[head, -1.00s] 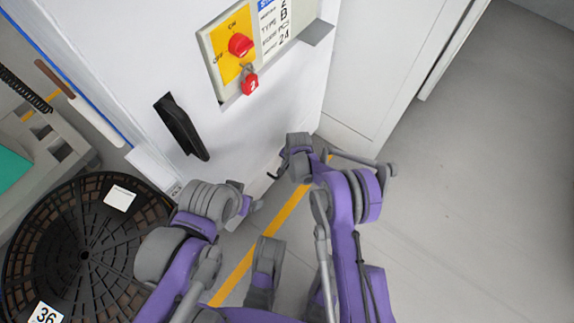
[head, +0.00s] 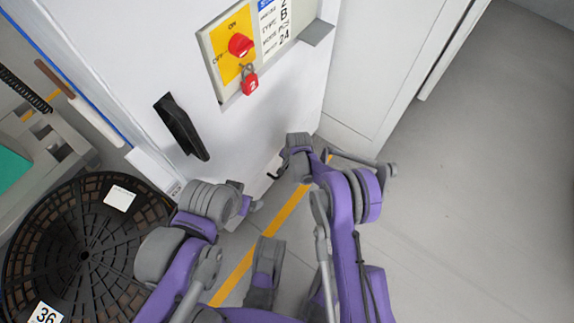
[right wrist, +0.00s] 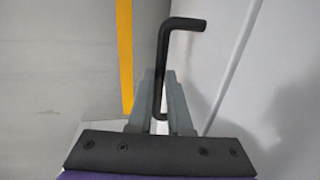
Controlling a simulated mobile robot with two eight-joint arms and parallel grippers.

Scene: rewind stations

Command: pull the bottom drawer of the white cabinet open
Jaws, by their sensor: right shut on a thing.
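The white cabinet (head: 130,50) fills the upper left of the head view. In the right wrist view, my right gripper (right wrist: 161,80) is shut on a black bar handle (right wrist: 163,50), which bends at its top towards a pale upright face on the right. In the head view, my right gripper (head: 284,168) is low by the cabinet's face, its fingers mostly hidden by its own wrist. The bottom drawer's edges are hidden, so I cannot tell how far it is out. My left gripper (head: 246,205) is lower left of the right one; its jaws do not show clearly.
The cabinet carries another black handle (head: 181,127) and a yellow switch panel (head: 229,66) with a red knob and red padlock. A round black grid-like object (head: 60,230) stands at left. A yellow line (head: 245,262) crosses the floor. Open grey floor (head: 480,200) lies to the right.

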